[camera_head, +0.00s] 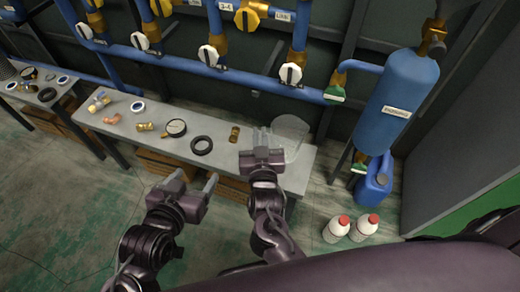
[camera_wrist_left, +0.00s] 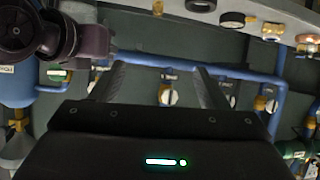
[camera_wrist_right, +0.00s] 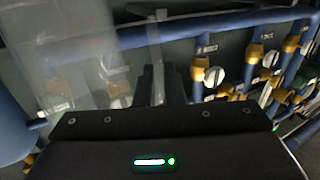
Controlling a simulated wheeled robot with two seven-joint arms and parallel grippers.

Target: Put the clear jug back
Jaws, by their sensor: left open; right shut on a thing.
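The clear jug (camera_head: 290,135) is at the right end of the grey workbench (camera_head: 225,168), see-through and seemingly upright. I cannot tell whether its base touches the bench top. My right gripper (camera_head: 261,138) is at the jug's left side and shut on it. In the right wrist view the jug (camera_wrist_right: 75,60) fills the upper left, and a thin clear part of it runs between the close fingers of my right gripper (camera_wrist_right: 158,82). My left gripper (camera_head: 196,182) is open and empty in front of the bench; its spread fingers also show in the left wrist view (camera_wrist_left: 162,82).
On the bench lie a black ring (camera_head: 201,145), a gauge (camera_head: 176,128) and several brass fittings. Blue pipes with valves run behind. A blue tank (camera_head: 396,100), a blue canister (camera_head: 374,180) and two red-capped white bottles (camera_head: 337,229) stand to the right.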

